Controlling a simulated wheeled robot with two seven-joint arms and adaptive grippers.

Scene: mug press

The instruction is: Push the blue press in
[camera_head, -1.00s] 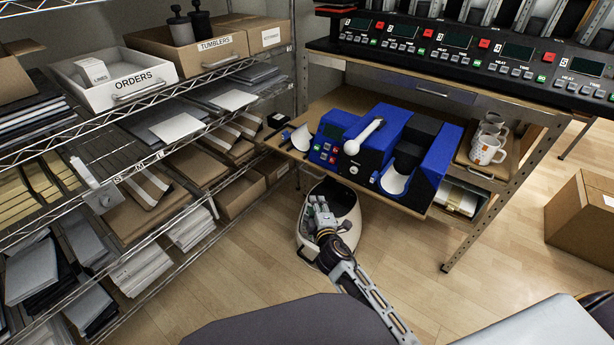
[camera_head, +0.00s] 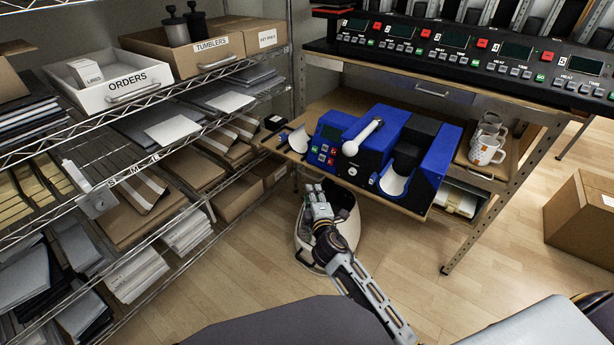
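The blue press (camera_head: 375,158) stands on the wooden shelf of the bench, near its front edge. It has a small screen and buttons on its left part, a white-tipped lever (camera_head: 363,138) slanting across it, and an open cradle with a white lining (camera_head: 394,182) on its right part. My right gripper (camera_head: 314,187) is in front of and below the press, over a white bin on the floor, apart from the press. It seems empty; its fingers are too small to tell open from shut. My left gripper is out of view.
A white bin (camera_head: 343,241) stands on the floor below the shelf. Mugs (camera_head: 486,151) sit right of the press. A wire rack with boxes and an ORDERS tray (camera_head: 105,96) fills the left. A row of heat machines (camera_head: 455,60) is above.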

